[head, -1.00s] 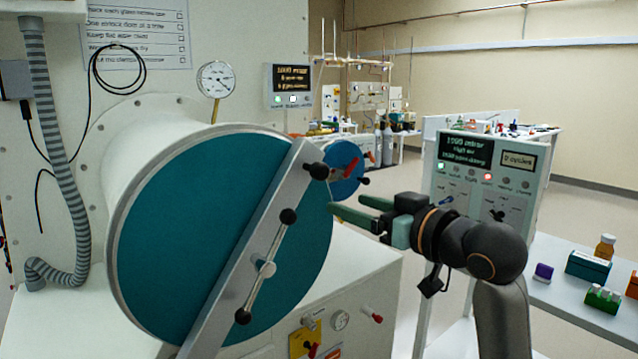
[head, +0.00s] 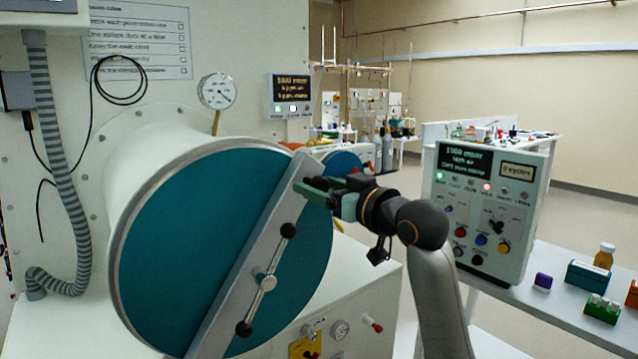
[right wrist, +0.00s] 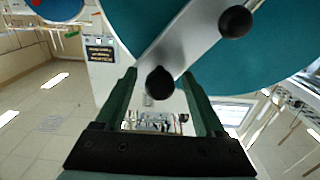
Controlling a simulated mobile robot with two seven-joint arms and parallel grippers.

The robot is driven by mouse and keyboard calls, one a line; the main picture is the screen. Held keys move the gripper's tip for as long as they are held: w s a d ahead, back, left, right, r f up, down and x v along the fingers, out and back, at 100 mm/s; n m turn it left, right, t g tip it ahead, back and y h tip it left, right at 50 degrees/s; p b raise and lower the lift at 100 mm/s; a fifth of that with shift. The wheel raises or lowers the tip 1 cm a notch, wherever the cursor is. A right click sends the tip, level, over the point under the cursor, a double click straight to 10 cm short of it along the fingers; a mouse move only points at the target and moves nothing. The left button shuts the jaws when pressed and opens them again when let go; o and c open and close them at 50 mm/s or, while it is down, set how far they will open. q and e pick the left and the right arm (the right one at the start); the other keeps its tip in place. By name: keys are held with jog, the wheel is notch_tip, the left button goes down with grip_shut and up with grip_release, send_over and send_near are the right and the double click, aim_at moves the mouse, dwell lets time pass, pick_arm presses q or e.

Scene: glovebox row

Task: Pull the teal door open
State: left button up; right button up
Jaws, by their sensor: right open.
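The large teal door (head: 200,225) is a round disc on the end of a white cylinder and looks closed. A grey diagonal bar (head: 225,300) crosses it, with a silver rod handle (head: 265,282) ending in black knobs. My right gripper (head: 316,190) is open at the upper end of the bar. In the right wrist view its green fingers stand on both sides of a black knob (right wrist: 160,83) at the bar's end. Whether they touch it I cannot tell. In the head view that knob is hidden by the fingers. My left gripper is not in view.
A control panel (head: 487,205) stands to the right. A white table (head: 570,318) at the right holds small boxes and a bottle. A ribbed hose (head: 55,150) hangs at the left.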

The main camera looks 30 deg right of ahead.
jog(key=shift+w, duration=0.25)
grip_shut()
dwell(0.5)
dwell(0.9)
